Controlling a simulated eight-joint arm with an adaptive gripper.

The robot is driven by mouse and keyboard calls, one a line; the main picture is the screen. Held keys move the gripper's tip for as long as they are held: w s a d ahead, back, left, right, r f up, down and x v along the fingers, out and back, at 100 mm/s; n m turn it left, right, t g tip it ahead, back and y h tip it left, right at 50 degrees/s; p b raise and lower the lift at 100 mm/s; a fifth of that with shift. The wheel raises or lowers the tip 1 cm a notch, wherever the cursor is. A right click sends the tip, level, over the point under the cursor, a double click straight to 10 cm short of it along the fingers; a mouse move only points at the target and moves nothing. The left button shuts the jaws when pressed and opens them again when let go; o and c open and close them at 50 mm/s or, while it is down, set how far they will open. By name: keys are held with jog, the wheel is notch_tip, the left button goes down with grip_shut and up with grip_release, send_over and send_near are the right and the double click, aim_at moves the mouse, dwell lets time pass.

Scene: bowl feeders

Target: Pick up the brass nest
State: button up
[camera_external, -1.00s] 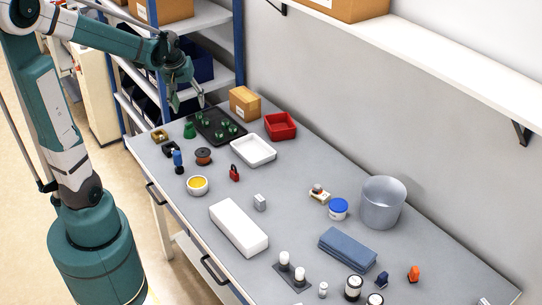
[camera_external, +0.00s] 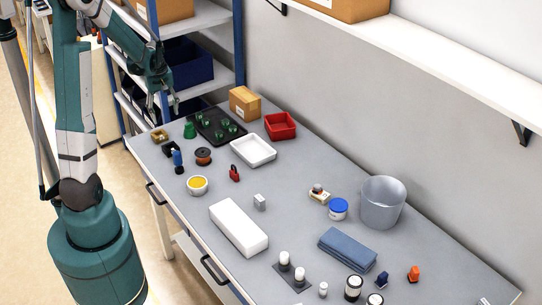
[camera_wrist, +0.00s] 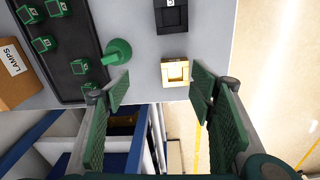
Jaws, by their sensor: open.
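The brass nest (camera_external: 159,136) is a small square brass-coloured piece with a pale square centre. It sits on the grey table near the far left corner, and in the wrist view it lies near the table edge (camera_wrist: 175,72). My gripper (camera_external: 166,108) is open and empty, above the table's far left end. In the wrist view the nest appears just ahead of the gap between my two green fingertips (camera_wrist: 160,91), nearer the right finger. The fingers look apart from it.
Close by are a black square piece (camera_wrist: 171,17), a green funnel-shaped piece (camera_wrist: 118,52) and a black tray (camera_wrist: 80,94) with several green blocks. A cardboard box (camera_external: 244,103) stands behind. Blue-framed shelving (camera_external: 239,45) rises beyond the table's end.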

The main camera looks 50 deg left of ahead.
jog(key=n, duration=0.2)
send_near(154, 130)
jog(key=shift+s+d+f, duration=0.15)
jog(key=shift+d+f, duration=0.5)
jog(key=shift+f, duration=1.3)
jog(key=shift+s+f, duration=0.15)
jog(key=shift+f, duration=2.4)
jog(key=c, duration=1.2)
jog(key=shift+r, duration=0.1)
